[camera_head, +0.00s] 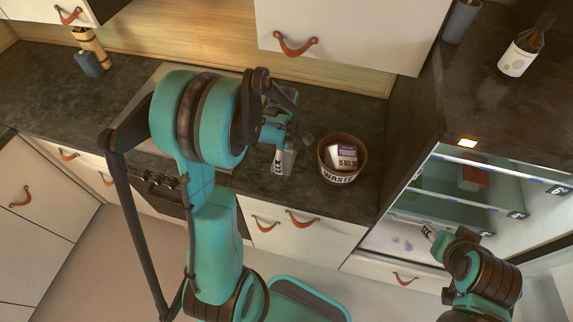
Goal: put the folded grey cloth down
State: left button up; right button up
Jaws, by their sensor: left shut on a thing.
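My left arm reaches in over the stove and counter, and my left gripper (281,158) is shut just left of the waste bin. A small grey patch at its fingertips appears to be the folded grey cloth (289,161); most of it is hidden by the fingers. The gripper is over the front part of the dark counter (305,193); I cannot tell whether the cloth touches the counter. My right gripper (429,232) is at the lower right, in front of the open fridge; its jaw opening is too small to tell.
The round waste bin (339,177) on the counter holds a yoghurt carton (341,156). The open lit fridge (480,182) has glass shelves and a red-topped item (475,176). A bottle (520,50) stands on top at right. White drawers with leather pulls (302,218) lie below the counter.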

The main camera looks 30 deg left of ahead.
aim_at(284, 166)
pick_arm(q)
notch_tip(284, 166, down, 2)
jog(key=shift+w+f, duration=0.1)
notch_tip(284, 166, down, 3)
jog(key=shift+f+b, duration=0.1)
jog(key=shift+b, duration=0.45)
jog(key=shift+f, duration=0.25)
jog(key=shift+f, duration=0.15)
jog(key=o, duration=0.9)
